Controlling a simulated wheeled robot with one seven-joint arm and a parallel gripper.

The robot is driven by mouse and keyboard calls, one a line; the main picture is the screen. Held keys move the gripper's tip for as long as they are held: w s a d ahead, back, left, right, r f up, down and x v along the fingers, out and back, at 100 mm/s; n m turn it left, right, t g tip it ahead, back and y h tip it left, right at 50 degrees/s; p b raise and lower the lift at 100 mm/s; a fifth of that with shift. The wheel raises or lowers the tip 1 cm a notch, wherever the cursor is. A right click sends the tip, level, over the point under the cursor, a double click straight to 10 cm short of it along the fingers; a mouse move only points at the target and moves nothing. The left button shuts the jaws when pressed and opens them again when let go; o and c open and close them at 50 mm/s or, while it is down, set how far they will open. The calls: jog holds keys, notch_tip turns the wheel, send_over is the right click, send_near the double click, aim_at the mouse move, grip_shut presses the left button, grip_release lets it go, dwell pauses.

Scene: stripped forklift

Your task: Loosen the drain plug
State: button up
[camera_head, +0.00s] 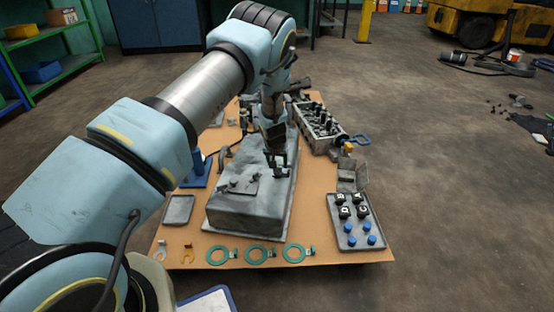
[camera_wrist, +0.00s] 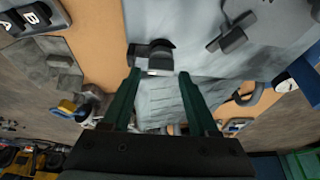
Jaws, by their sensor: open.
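A large grey metal casing (camera_head: 230,212) lies on the table, and its pale surface (camera_wrist: 190,50) fills the upper part of the wrist view. A dark, short fitting with a light face, apparently the drain plug (camera_wrist: 153,60), sits on the casing. My gripper (camera_wrist: 158,76) is open, its two green fingers on either side of the fitting's near end. I cannot tell whether they touch it. In the head view my gripper (camera_head: 276,160) points down at the casing's top, and the arm partly hides the area. A dark plate with a raised part (camera_head: 240,185) lies nearby on the casing.
The brown tabletop (camera_head: 160,262) holds green rings (camera_head: 257,254) along its front edge and a tray with lettered black caps and blue knobs (camera_head: 355,242) at right. A cylinder head (camera_head: 318,128) stands behind right. A blue holder (camera_head: 196,176) and an empty tray (camera_head: 178,210) are left.

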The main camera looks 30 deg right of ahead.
aim_at(278, 170)
jog(key=shift+x, duration=1.55)
grip_shut()
